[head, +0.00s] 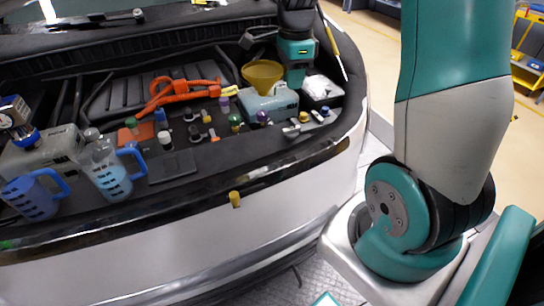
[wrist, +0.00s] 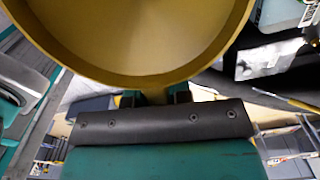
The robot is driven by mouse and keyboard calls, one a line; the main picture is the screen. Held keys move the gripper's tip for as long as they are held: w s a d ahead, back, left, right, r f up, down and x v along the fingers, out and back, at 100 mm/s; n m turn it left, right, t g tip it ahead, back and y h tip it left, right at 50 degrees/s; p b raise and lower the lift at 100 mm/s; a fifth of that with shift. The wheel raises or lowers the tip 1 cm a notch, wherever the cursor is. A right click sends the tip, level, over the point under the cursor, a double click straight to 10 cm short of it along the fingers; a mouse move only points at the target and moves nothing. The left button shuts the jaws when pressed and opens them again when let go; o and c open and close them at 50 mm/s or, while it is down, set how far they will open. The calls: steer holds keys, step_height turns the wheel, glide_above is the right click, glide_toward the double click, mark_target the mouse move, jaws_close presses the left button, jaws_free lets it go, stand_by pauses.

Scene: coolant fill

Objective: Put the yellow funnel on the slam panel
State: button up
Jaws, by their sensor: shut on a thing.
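The yellow funnel (head: 262,74) is in the head view at the back right of the engine bay, mouth up. It fills the top of the wrist view (wrist: 150,40). My gripper (head: 285,73) is at its right side, and in the wrist view the jaws (wrist: 155,97) are shut on a tab at the funnel's rim. The funnel appears in front of or above a grey-green tank (head: 270,107); its spout is hidden, and I cannot tell if it touches the tank. The slam panel (head: 232,158) is the dark ledge along the bay's front.
Blue-handled jugs (head: 112,180) stand at the left. Several small coloured caps and a black flat plate (head: 173,167) lie around the ledge. Orange cables (head: 175,92) run behind. A tray with white cloth (head: 322,88) is right of the tank. The ledge's front right looks fairly clear.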

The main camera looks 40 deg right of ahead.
mark_target(294, 150)
steer(key=shift+s+d+r+m, duration=0.5)
steer(key=shift+m, duration=0.6)
step_height(294, 150, down, 20)
steer(key=shift+r, duration=0.2)
steer(key=shift+s+f, duration=0.1)
steer(key=o, duration=0.4)
steer(key=shift+o, duration=0.3)
